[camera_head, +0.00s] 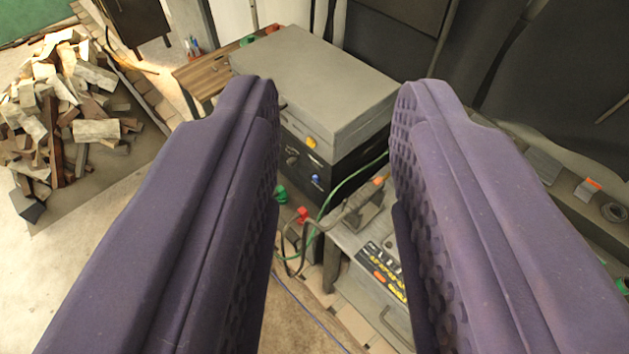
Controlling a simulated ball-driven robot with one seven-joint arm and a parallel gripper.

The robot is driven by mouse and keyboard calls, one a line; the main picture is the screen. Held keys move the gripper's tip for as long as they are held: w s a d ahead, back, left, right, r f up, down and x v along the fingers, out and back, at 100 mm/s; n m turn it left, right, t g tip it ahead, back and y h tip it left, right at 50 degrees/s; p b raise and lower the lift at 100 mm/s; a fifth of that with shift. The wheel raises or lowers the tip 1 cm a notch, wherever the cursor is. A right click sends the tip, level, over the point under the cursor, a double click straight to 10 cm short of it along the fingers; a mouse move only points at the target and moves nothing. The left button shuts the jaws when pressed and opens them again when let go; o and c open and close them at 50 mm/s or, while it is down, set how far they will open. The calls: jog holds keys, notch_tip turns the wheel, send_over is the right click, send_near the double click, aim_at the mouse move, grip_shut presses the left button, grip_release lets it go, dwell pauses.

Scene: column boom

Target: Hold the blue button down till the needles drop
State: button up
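My gripper (333,95) is open. Its two purple, dimpled fingers reach in from the lower left and lower right, with nothing between them. Beyond the fingertips, a small blue button (315,180) shows on the front of a black unit (340,165), apart from both fingers. A yellow knob (311,142) sits above it, and darker knobs are to its left. The left finger hides the left part of the unit's front. I cannot make out any needles.
A grey box (310,75) rests on top of the black unit. A grey case with coloured buttons (382,275) stands lower right, with green and black cables in front. A wooden table (205,75) is behind left.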

grip_shut()
dwell(1.3)
